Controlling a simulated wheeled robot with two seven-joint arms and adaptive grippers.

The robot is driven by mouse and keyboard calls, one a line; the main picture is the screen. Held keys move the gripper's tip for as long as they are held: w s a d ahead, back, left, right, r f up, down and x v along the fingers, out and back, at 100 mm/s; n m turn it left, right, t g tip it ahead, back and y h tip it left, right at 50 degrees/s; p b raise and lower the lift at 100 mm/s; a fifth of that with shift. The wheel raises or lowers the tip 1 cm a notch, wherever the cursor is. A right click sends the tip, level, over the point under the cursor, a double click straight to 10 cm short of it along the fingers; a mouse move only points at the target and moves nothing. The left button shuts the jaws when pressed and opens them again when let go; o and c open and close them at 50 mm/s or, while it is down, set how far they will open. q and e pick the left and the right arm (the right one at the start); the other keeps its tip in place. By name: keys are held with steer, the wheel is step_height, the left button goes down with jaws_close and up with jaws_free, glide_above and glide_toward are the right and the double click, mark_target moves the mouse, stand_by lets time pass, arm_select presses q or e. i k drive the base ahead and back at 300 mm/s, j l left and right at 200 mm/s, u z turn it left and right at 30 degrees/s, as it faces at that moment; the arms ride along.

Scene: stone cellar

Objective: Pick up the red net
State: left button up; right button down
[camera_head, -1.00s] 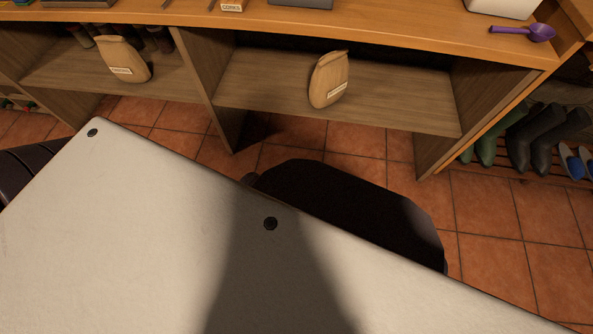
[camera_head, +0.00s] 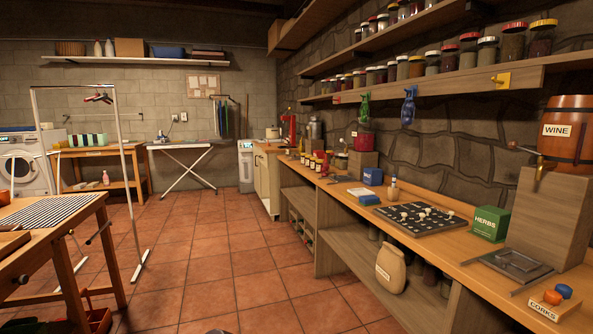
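I cannot make out a red net for certain in the head view. Red things that show are a red crate-like object (camera_head: 97,320) under the table at the lower left, partly cut off, and a red machine (camera_head: 288,128) at the far end of the counter. A red canister (camera_head: 362,142) stands by the stone wall. Neither of my grippers is in view.
A long wooden counter (camera_head: 450,250) runs along the right wall, with a tray of white pieces, a green herbs box and a wine barrel. A wooden table (camera_head: 60,240) and a metal clothes rack (camera_head: 140,190) stand left. The tiled floor (camera_head: 215,250) between is open.

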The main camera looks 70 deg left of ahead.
mark_target(326, 166)
steer(key=u, duration=2.15)
